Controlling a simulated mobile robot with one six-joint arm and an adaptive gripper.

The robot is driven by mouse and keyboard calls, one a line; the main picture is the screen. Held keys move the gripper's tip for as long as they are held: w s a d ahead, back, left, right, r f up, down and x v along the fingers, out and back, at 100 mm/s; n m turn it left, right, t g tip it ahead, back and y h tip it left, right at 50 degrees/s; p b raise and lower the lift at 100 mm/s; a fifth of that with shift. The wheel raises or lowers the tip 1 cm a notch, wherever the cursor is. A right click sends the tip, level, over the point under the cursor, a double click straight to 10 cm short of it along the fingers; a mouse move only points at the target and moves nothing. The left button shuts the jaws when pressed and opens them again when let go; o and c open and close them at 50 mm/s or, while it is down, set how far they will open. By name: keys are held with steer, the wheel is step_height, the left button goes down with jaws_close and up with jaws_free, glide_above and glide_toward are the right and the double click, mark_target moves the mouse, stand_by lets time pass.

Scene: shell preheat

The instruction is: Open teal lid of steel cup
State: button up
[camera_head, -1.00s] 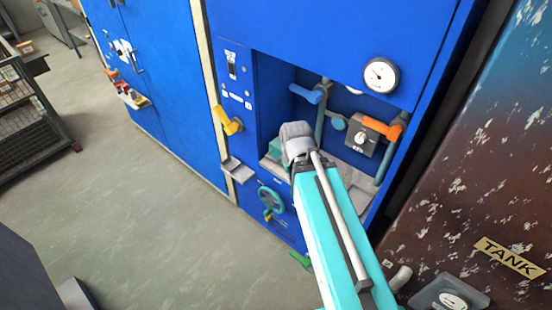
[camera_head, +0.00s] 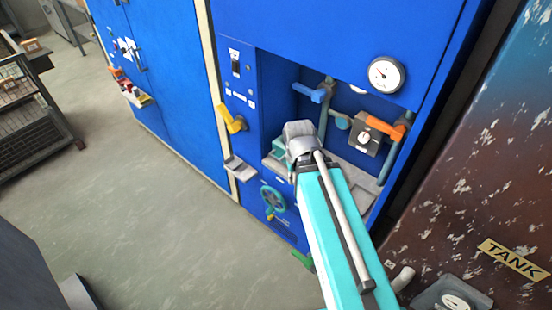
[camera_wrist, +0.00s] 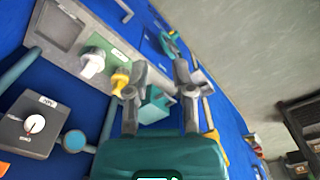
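In the wrist view my gripper (camera_wrist: 158,72) is open, its two grey fingers spread apart. A small boxy teal piece with a grey side (camera_wrist: 153,105) shows between and beyond the fingers; it may be the teal lid on the steel cup, but the fingers and my teal gripper body hide part of it. I cannot tell whether a finger touches it. In the head view my arm reaches into the blue cabinet's recess, and its end hides the fingertips. A teal patch (camera_head: 281,148) shows just left of the arm's end; I cannot tell whether it is the lid or my gripper.
The recess holds pipes with a blue handle (camera_head: 309,92), an orange handle (camera_head: 385,127) and a grey dial box (camera_head: 364,137). A yellow lever (camera_head: 231,118), a grey tray (camera_head: 240,168) and a teal handwheel (camera_head: 272,198) are on the cabinet front.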

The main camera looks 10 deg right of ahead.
steer(key=shift+o, duration=0.4)
steer(key=w+f+n+h+b, duration=0.1)
steer(key=w+f+h+b, duration=0.3)
steer(key=w+f+b, duration=0.3)
steer(key=b+x, duration=0.2)
steer(key=b, duration=0.1)
steer(key=shift+f+b, duration=0.3)
steer(key=n+t+h+b, duration=0.2)
steer(key=t+h+b, duration=0.3)
steer(key=h+b, duration=1.65)
glide_toward(274, 157)
steer(key=s+a+r+y+b, duration=0.2)
steer(key=a+r+y+b, duration=0.3)
steer(key=y+b, duration=0.3)
steer(key=shift+s+a+r, duration=0.2)
steer(key=shift+a+r, duration=0.05)
steer(key=shift+r, duration=0.2)
steer(key=shift+d+y, duration=0.1)
steer(key=shift+y, duration=0.15)
steer(key=x, duration=1.3)
steer(key=shift+w+d, duration=0.2)
steer(key=shift+d, duration=0.05)
steer(key=shift+c, duration=0.2)
